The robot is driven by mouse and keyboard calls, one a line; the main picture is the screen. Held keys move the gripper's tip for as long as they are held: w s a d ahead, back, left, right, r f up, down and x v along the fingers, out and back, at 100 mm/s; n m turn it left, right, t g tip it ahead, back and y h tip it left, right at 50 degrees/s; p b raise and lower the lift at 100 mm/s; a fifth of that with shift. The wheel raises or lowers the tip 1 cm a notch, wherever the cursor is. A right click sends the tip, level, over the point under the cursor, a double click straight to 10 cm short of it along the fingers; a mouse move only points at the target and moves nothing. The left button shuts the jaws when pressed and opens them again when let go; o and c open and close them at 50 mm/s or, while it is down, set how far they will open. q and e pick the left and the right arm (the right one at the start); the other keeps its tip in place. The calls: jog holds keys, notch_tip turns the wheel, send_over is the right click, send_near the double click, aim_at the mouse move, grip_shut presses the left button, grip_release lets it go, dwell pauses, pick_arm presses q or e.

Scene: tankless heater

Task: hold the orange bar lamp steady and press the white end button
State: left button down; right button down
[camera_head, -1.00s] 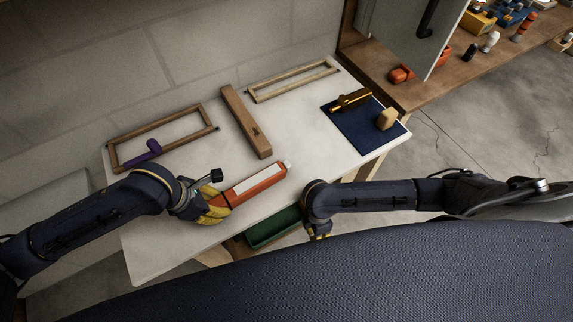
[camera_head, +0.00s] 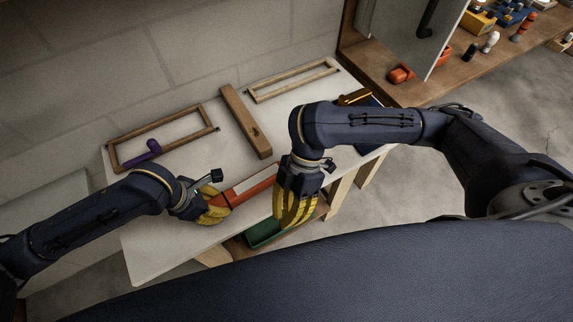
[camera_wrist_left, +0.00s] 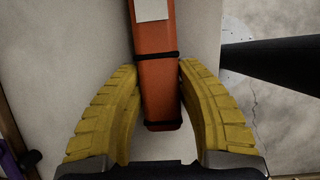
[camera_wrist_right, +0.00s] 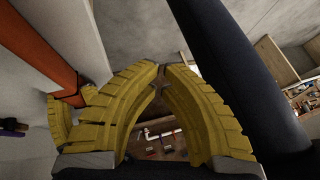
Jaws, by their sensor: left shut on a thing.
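The orange bar lamp (camera_head: 262,188) has a white panel and lies at a slant over the front of the white table. My left gripper (camera_head: 222,204) is shut on its left end. In the left wrist view the yellow fingers sit on both sides of the orange body (camera_wrist_left: 159,90). My right gripper (camera_head: 292,218) is at the lamp's right end, fingers pointing down and empty. Its fingertips meet in the right wrist view (camera_wrist_right: 162,72), where the lamp (camera_wrist_right: 40,42) runs along the upper left. The white end button is hidden behind my right gripper in the head view.
A wooden block (camera_head: 245,122) and two wooden frames (camera_head: 165,123) (camera_head: 293,80) lie behind the lamp, with a purple handle (camera_head: 147,152) at the left frame. A green bin (camera_head: 262,233) sits below the table's front edge. My right arm partly covers the blue mat (camera_head: 372,147).

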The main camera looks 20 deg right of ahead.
pick_arm(q)
jog(key=shift+f, duration=0.1)
pick_arm(e)
jog(key=w+d+r+t+h, duration=0.1)
jog(key=w+d+t, duration=0.35)
jog(key=w, duration=0.45)
jog(key=w+d+r+t+h, duration=0.1)
jog(key=w+d+r+t, duration=0.15)
jog(key=w+d, duration=0.45)
jog(key=shift+n, duration=0.3)
jog(key=shift+w+x, duration=0.15)
jog(key=shift+x, duration=2.4)
jog(key=shift+w+x, duration=0.1)
jog(key=shift+x, duration=2.5)
jog(key=c, duration=2.1)
grip_release()
jog(key=shift+r, duration=0.1)
grip_shut()
jog(key=shift+a, duration=0.1)
